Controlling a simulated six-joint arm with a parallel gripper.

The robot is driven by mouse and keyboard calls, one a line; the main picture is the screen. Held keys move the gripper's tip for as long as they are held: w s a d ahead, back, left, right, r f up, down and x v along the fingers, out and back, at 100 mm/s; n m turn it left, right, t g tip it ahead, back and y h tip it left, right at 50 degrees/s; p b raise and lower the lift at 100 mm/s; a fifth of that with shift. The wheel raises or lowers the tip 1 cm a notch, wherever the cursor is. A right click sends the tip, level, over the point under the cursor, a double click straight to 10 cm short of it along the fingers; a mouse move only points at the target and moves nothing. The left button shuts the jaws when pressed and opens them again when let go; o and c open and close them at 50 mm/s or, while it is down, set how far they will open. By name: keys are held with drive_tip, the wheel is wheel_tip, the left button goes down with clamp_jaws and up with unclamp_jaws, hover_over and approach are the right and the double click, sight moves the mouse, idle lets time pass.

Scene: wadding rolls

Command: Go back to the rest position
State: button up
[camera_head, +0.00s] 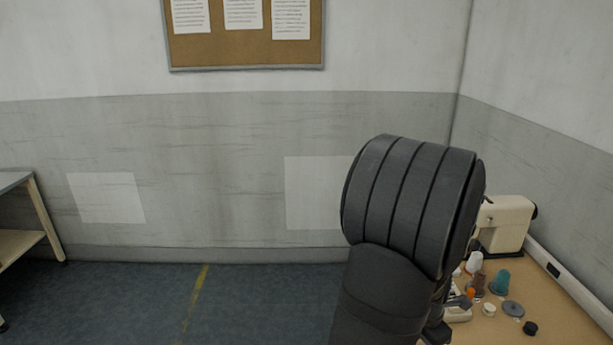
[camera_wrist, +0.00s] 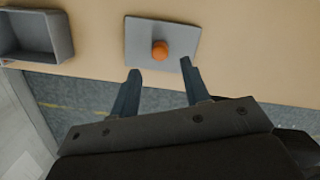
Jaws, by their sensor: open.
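My gripper (camera_wrist: 160,75) is open and empty in the wrist view, its two dark fingers spread apart near the table's edge. Beyond the fingertips, an orange roll (camera_wrist: 160,50) rests on a grey square plate (camera_wrist: 138,46) on the table. The roll lies apart from both fingers. In the head view my dark arm stands in front of the table and hides much of its left part. My fingertips cannot be made out there.
A grey open bin (camera_wrist: 62,37) stands at the left on the tan table (camera_wrist: 95,40). In the head view, a sewing machine (camera_head: 503,224), a teal spool (camera_head: 500,284) and several small items stand on the table at right. A shelf (camera_head: 22,243) is at far left; the floor between is clear.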

drive_tip(key=f, duration=0.5)
drive_tip(key=shift+w+d+f, duration=0.1)
drive_tip(key=shift+d, duration=0.25)
drive_tip(key=shift+w+d+r, duration=0.1)
drive_tip(key=shift+r, duration=1)
drive_tip(key=shift+f, duration=0.15)
